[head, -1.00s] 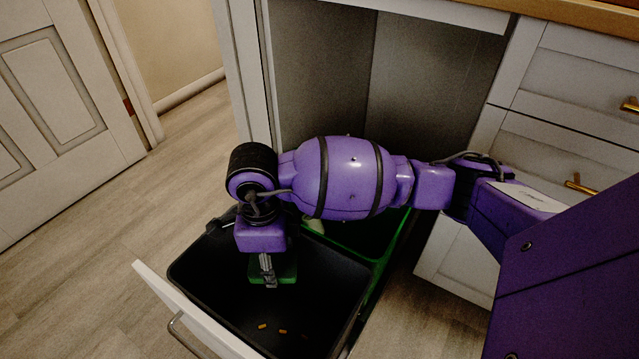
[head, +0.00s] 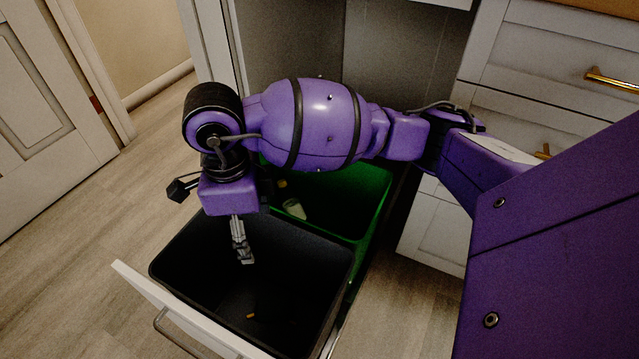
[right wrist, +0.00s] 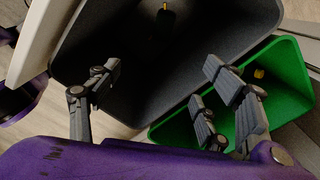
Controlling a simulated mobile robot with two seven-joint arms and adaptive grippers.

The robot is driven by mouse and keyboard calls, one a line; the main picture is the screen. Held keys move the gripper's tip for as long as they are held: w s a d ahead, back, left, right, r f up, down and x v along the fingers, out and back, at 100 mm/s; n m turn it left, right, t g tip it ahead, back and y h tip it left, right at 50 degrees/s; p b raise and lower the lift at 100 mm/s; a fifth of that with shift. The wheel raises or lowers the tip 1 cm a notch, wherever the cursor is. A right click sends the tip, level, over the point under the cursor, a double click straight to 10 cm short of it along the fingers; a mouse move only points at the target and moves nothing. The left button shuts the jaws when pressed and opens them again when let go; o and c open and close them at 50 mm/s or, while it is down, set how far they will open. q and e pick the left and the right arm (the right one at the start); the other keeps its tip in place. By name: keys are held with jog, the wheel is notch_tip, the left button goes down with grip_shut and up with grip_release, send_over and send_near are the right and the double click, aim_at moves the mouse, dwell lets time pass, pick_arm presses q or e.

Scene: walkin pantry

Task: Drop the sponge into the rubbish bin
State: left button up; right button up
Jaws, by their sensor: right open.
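My right gripper (head: 243,255) points down over the black bin (head: 305,262) in the pulled-out drawer. In the right wrist view its fingers (right wrist: 165,98) are spread wide with nothing between them. The black bin (right wrist: 120,75) lies below them. I cannot make out the sponge in either view now; the bin's inside is very dark. A small orange bit (head: 250,315) shows low in the black bin. My left gripper is not in view.
A green bin (head: 372,195) stands behind the black one, with a pale jar-like item (head: 294,208) in it. The white drawer front (head: 185,315) is at the near side. Cabinet drawers (head: 540,85) are at the right. Open floor (head: 75,235) lies left.

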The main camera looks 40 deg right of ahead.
notch_tip(320, 180, up, 5)
jog(key=shift+f, duration=0.1)
dwell(0.6)
